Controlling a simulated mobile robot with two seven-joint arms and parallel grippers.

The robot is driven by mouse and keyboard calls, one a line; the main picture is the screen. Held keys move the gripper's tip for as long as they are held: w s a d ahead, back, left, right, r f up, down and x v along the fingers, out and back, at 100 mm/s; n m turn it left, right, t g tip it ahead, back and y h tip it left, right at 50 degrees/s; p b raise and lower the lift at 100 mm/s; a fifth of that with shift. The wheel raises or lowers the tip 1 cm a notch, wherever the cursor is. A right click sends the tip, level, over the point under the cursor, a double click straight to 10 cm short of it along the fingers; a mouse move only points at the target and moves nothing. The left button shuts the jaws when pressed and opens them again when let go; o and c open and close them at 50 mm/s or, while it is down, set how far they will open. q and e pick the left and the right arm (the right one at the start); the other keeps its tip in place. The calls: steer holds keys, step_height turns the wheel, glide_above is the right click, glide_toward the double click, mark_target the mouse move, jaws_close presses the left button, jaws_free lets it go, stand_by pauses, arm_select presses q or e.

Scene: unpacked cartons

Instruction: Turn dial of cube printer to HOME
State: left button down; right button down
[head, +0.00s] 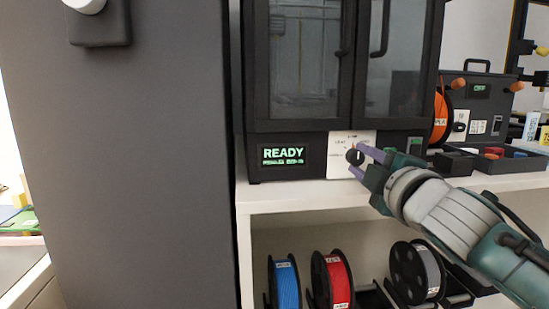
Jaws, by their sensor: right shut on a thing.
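The cube printer (300,143) is a black cabinet with two glass doors, standing on a white shelf. Its green display (283,155) reads READY. The dial (353,156) is a small dark knob on a white label plate (338,166) to the right of the display. The plate's lettering is too small to read surely. My right gripper (361,160) comes in from the lower right and is shut on the dial, its purple fingertips on either side of it. My left gripper is not in view.
Blue (286,283), red (336,280) and grey (417,272) spools stand on the lower shelf. A dark case (480,105), an orange spool (440,117) and a tray of small parts (500,162) sit to the right. A large dark grey panel (130,160) fills the left.

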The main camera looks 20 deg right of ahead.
stand_by(0.3)
steer(key=c, duration=0.5)
jaws_free()
steer(key=shift+c, duration=0.2)
steer(key=p+v, duration=0.1)
steer(key=v, duration=0.9)
steer(key=shift+d, duration=0.1)
